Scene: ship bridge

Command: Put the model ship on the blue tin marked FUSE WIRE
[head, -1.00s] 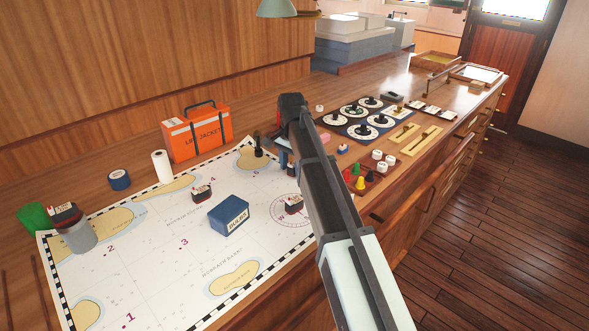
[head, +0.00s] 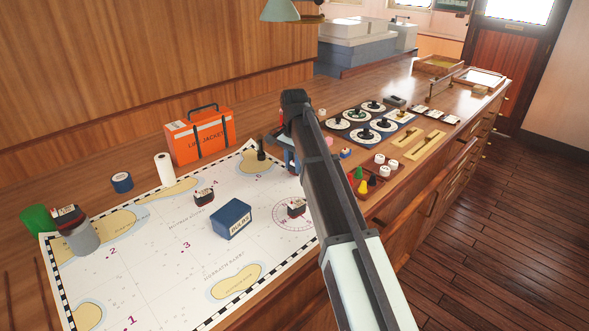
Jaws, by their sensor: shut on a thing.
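My arm reaches in from the lower right, and my gripper (head: 287,157) points down at the chart's far right edge. It is shut, mostly hidden behind my own arm; a little red and dark colour shows there, but I cannot make out what it holds. Small dark, red and white model ships stand on the chart, one at the middle (head: 203,197) and one near the compass rose (head: 296,207). A blue box (head: 231,217) on the chart reads BULBS. I see no FUSE WIRE lettering.
The chart (head: 150,262) covers the near counter. A black pawn-like piece (head: 261,151) is left of my gripper. Dial panels (head: 372,124) lie right.

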